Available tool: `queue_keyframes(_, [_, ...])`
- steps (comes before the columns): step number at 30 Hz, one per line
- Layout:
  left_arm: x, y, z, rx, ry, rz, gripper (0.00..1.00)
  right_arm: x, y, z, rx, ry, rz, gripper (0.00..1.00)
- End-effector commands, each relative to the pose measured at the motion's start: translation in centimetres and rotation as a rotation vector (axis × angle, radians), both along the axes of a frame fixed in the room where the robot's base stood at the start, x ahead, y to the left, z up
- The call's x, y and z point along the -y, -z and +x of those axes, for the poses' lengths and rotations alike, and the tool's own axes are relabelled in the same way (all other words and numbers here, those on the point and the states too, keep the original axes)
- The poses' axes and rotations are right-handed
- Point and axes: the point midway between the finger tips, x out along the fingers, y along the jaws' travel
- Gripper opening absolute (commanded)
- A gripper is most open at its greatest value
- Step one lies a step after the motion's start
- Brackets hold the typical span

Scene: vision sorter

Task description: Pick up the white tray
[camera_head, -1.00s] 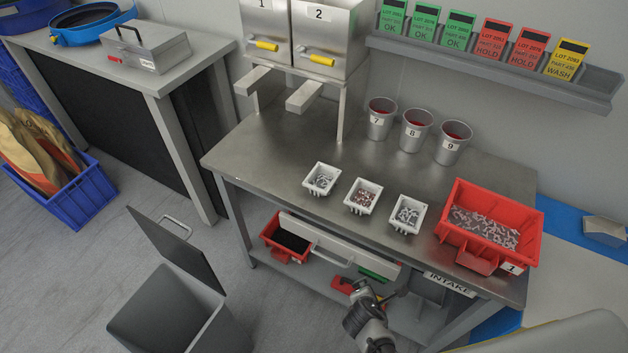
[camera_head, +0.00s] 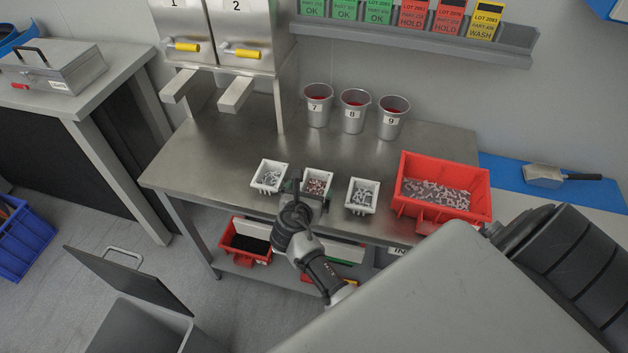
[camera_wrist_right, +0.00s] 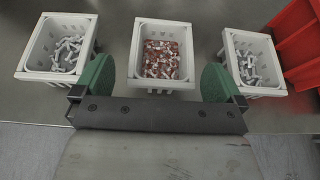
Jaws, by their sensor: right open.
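Three small white trays of metal parts stand in a row on the steel table: a left one (camera_head: 269,176), a middle one (camera_head: 318,183) and a right one (camera_head: 362,196). The middle tray holds reddish and silver parts; the other two hold silver parts. My right gripper (camera_head: 299,190) is at the front of the middle tray. In the right wrist view its green fingers (camera_wrist_right: 160,85) are open, one on each side of the near end of the middle tray (camera_wrist_right: 161,86), with gaps. Whether it touches is unclear. My left gripper is not in view.
A red bin (camera_head: 441,190) of parts stands at the right of the table, and three metal cups (camera_head: 353,112) stand behind. Two dispensers (camera_head: 243,40) stand at the back left. A red bin (camera_head: 241,243) is on the lower shelf. The table's left part is clear.

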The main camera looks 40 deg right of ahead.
Motion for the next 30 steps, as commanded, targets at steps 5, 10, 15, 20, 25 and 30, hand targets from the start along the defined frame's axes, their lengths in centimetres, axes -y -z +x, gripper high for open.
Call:
queue_keyframes(5, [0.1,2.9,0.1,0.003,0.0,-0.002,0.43,2.0,1.6,1.4,0.003,0.001,0.0,1.0])
queue_keyframes(10, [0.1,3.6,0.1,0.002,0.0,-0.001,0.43,3.0,1.9,2.3,0.001,-0.001,0.002,1.0])
queue_keyframes(15, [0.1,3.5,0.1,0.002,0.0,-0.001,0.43,3.1,1.7,2.3,0.0,-0.002,0.001,1.0])
queue_keyframes(20, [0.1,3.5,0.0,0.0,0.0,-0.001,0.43,3.1,1.7,2.3,0.0,-0.002,0.001,0.86])
queue_keyframes(25, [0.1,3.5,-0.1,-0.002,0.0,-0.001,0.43,3.1,1.7,2.3,0.0,-0.002,0.001,0.6])
queue_keyframes(30, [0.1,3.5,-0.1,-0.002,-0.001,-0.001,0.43,3.1,1.6,2.3,0.001,-0.001,0.001,0.56])
